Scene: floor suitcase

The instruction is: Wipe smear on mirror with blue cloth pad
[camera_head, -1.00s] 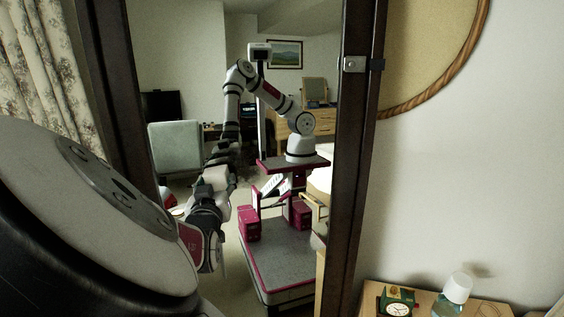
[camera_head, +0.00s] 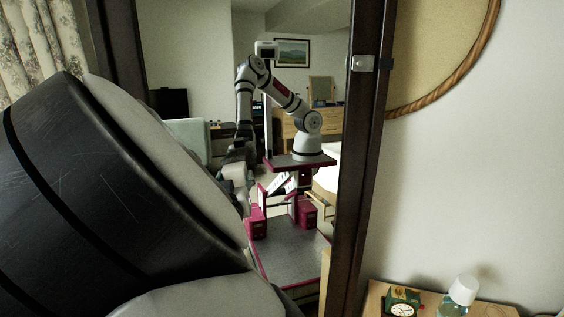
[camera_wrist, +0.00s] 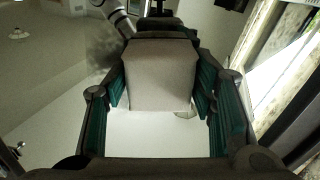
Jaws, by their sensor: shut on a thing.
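The tall mirror (camera_head: 195,55) stands in a dark frame in the head view and reflects the room and my own body. In the wrist view my gripper (camera_wrist: 160,90) is shut on a boxy pad (camera_wrist: 160,72) between its teal-lined fingers. The pad looks grey-beige here; no blue shows on this face. A dark, blurry smear (camera_wrist: 101,47) shows left of the pad in the wrist view, apart from it in the picture. In the head view my arm hides the gripper directly; I cannot tell whether the pad touches the glass.
The dark mirror frame (camera_head: 366,150) runs upright at the right of the glass. A bedside table (camera_head: 455,300) at lower right holds a clock (camera_head: 402,309) and a white-capped bottle (camera_head: 462,291). A patterned curtain (camera_head: 35,45) hangs at the left.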

